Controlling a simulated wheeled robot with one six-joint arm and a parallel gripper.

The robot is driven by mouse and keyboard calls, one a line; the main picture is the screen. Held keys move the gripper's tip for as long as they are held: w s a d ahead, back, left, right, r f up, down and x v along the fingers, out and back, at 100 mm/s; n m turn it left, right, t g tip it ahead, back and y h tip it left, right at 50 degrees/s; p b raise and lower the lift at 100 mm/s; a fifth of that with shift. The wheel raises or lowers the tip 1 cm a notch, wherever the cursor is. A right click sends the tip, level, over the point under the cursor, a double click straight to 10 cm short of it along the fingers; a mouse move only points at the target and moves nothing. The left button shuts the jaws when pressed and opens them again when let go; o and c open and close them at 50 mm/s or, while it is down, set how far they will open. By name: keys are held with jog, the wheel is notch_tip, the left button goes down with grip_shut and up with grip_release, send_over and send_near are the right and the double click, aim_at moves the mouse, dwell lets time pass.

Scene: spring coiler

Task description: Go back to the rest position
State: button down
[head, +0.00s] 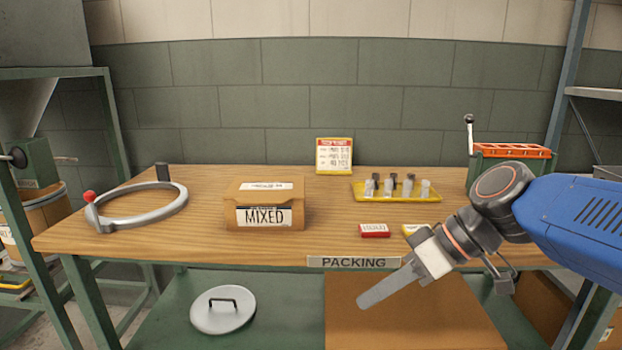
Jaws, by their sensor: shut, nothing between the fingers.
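My gripper (366,299) hangs in front of the packing table (215,178), at the lower right of the middle in the head view. It points down and to the left, below the level of the tabletop's front edge. Its fingers are shut together with nothing between them. My blue arm comes in from the right edge. It hides part of the table's right front corner.
On the table are a metal ring (140,221), a cardboard box marked MIXED (264,191), a yellow tray (362,191) of small clear containers, a red box (374,230) and a sign (334,155). A green-and-orange device (510,153) stands at right. A round lid (222,312) lies below.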

jog(key=s+d+f+m+t+h, duration=0.1)
jog(key=d+f+m+h, duration=0.3)
jog(key=d, duration=0.5)
jog(key=s+d+f+m+t+h, duration=0.2)
jog(key=s+d+f+m+h, duration=0.2)
jog(key=d+f, duration=0.3)
jog(key=shift+d+f+m, duration=0.25)
jog(key=shift+d+m, duration=0.35)
jog(key=shift+d, duration=0.5)
